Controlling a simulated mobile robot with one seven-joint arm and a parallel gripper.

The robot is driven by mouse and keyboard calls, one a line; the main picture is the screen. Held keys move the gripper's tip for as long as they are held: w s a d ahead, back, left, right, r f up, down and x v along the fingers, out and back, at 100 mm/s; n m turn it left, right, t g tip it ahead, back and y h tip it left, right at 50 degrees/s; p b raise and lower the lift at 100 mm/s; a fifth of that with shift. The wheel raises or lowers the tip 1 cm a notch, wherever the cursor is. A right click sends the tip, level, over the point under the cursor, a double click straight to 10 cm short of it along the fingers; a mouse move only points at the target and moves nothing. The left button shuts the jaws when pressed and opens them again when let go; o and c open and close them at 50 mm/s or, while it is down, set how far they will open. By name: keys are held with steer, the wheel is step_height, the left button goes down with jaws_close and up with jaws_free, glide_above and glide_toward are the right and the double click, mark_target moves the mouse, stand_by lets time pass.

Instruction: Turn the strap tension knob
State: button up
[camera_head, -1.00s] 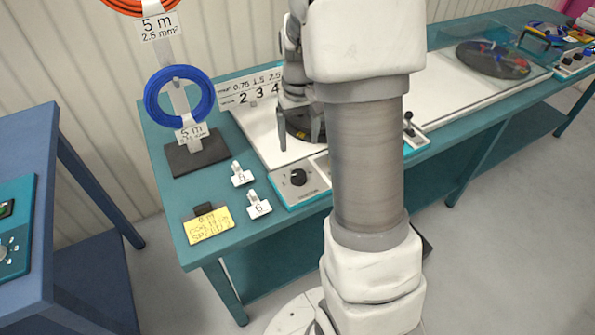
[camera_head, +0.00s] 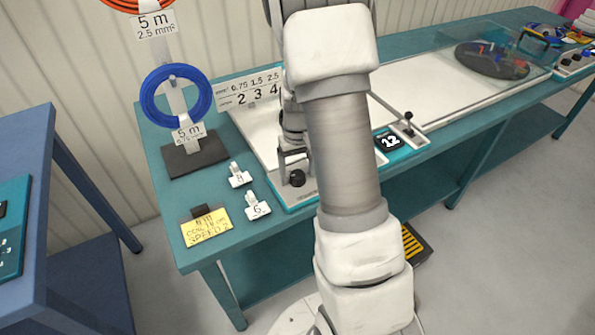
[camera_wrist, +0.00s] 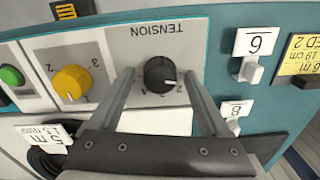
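The black tension knob (camera_wrist: 160,75) sits on a grey panel under the upside-down word TENSION in the wrist view. Its white pointer mark faces the lower right there. My gripper (camera_wrist: 159,72) is open, with one finger on each side of the knob and a visible gap to it on both sides. In the head view the knob (camera_head: 296,179) shows at the front of the teal bench, just below my gripper (camera_head: 293,158). My arm hides part of the panel in the head view.
A yellow knob (camera_wrist: 72,83) and a green button (camera_wrist: 10,75) lie to the left of the tension knob in the wrist view. White number tags (camera_head: 257,206) and a yellow note (camera_head: 206,226) stand left of the panel. A blue coil (camera_head: 177,96) hangs on a stand behind.

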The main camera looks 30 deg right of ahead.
jaws_close()
steer(key=shift+m, duration=0.4)
steer(key=m+p, duration=0.1)
steer(key=m, duration=0.1)
steer(key=shift+m, duration=0.4)
steer(key=m+p, duration=0.1)
steer(key=m, duration=0.3)
steer(key=shift+r+m, duration=0.1)
steer(key=shift+m, duration=0.2)
steer(key=m+p, duration=0.2)
steer(key=m, duration=0.2)
steer(key=shift+m+p, duration=0.5)
steer(key=shift+m, duration=1.2)
